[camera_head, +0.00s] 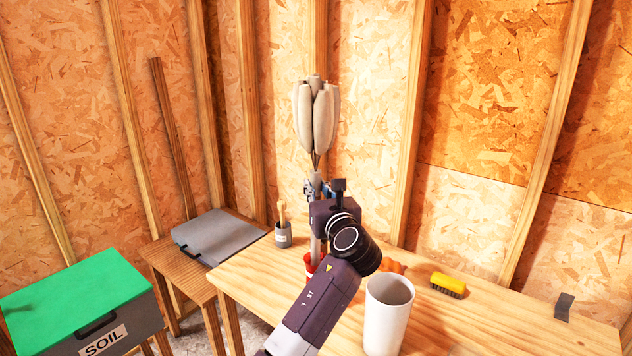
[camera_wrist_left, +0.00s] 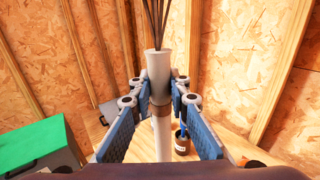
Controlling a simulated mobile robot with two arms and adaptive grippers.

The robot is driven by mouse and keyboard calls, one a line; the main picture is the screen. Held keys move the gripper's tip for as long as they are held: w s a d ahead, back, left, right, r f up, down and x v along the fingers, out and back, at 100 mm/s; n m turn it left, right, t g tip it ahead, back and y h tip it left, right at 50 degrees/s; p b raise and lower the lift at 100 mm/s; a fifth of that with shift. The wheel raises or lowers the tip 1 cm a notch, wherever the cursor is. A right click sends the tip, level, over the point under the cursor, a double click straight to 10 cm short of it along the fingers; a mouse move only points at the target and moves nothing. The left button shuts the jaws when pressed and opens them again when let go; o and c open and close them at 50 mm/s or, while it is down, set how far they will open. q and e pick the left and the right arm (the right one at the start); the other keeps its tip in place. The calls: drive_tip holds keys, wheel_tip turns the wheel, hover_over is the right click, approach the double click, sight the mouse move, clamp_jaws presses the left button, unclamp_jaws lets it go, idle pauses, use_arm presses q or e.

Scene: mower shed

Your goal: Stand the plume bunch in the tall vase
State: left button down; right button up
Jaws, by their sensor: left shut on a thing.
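The plume bunch (camera_head: 316,118) has pale, fat plumes on thin dark stems that run into a whitish tubular handle. It stands nearly upright in the air above the bench. My left gripper (camera_head: 315,190) is shut on this handle. In the left wrist view, the handle (camera_wrist_left: 160,75) sits between the blue pads of my left gripper (camera_wrist_left: 160,112), and the plume heads are out of frame. The tall vase (camera_head: 385,325), a white open cylinder, stands on the bench to the right of my left forearm. The bunch is apart from it. My right gripper is not in view.
The wooden bench (camera_head: 480,325) also carries a grey cup (camera_head: 283,236) with a wooden-handled tool, a partly hidden red pot (camera_head: 309,262), and a yellow brush (camera_head: 448,284). A green-lidded soil bin (camera_head: 75,300) and a side table with a grey case (camera_head: 215,236) are left.

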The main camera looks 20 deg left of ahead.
use_arm(q)
wheel_tip(320, 180, down, 10)
drive_tip(key=b, duration=0.4)
drive_tip(key=shift+f, duration=0.2)
idle(0.4)
drive_tip(key=c, duration=1.8)
unclamp_jaws()
drive_tip(key=shift+o, duration=0.2)
